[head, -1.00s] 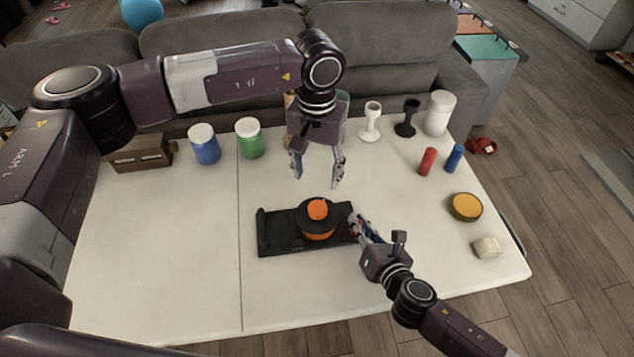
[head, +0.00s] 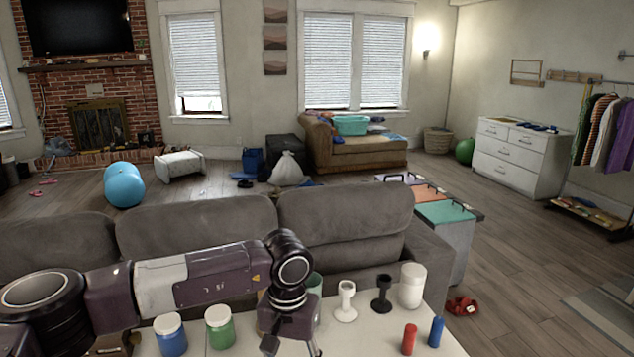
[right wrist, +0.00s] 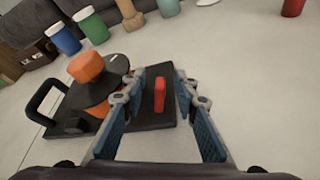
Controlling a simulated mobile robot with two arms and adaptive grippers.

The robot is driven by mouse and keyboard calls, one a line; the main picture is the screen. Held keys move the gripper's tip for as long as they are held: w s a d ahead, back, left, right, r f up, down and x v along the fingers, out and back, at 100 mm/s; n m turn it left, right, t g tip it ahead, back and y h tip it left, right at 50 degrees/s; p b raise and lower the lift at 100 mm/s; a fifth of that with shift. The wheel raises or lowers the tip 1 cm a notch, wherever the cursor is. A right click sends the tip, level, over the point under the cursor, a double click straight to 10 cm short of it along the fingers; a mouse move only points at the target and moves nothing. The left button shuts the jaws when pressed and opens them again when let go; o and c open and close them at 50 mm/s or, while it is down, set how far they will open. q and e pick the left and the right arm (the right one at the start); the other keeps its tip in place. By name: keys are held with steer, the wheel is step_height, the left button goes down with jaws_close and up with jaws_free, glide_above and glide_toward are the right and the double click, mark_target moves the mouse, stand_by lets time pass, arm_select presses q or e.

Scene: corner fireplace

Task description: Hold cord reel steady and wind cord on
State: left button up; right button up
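The cord reel (right wrist: 112,68) shows in the right wrist view, a black disc with an orange knob on top and orange below. It sits on a black base (right wrist: 150,142) with a raised black handle at left. A small upright red piece (right wrist: 159,97) stands on the base. My right gripper (right wrist: 160,82) is open, its fingers on either side of the red piece, apart from it; the left finger overlaps the reel's edge in view. My left gripper (head: 291,348) is at the head view's bottom edge, finger bases spread, tips cut off. I cannot make out a cord.
On the white table (head: 375,335) stand a blue jar (head: 170,337), a green jar (head: 219,327), a white goblet (head: 346,302), a black goblet (head: 382,294), a white canister (head: 412,285), a red cylinder (head: 409,339) and a blue one (head: 436,332). A grey sofa (head: 345,215) is behind.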

steer(key=shift+o, duration=0.7)
steer(key=o, duration=0.4)
steer(key=shift+o, duration=0.2)
